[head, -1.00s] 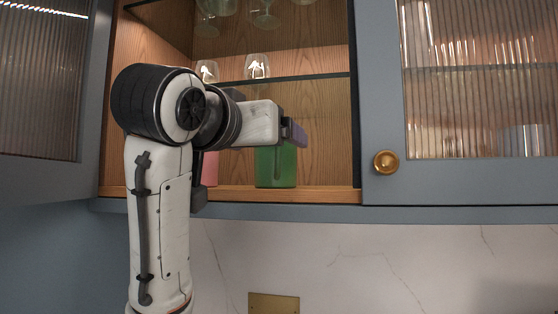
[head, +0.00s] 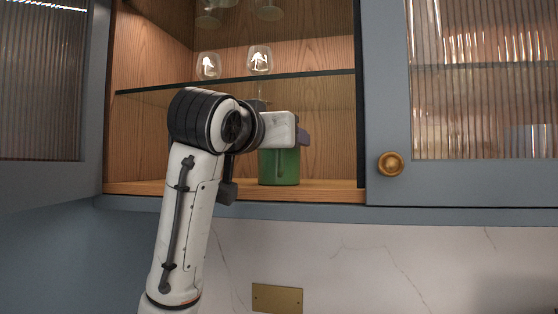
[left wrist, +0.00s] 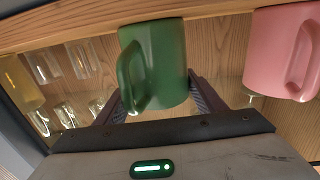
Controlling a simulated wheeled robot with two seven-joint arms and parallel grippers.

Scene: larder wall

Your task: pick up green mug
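The green mug (head: 279,167) stands upright on the wooden cabinet floor, its upper part hidden by my left gripper in the head view. In the left wrist view the green mug (left wrist: 160,62) appears inverted, with its handle toward the left. My left gripper (left wrist: 155,88) is open, with one finger on each side of the mug; I cannot tell whether either finger touches it. My right gripper is not in view.
A pink mug (left wrist: 277,50) stands beside the green one in the left wrist view; my arm hides it in the head view. Glasses (head: 260,60) stand on the glass shelf (head: 320,78) above. A closed door with a brass knob (head: 390,164) is at right.

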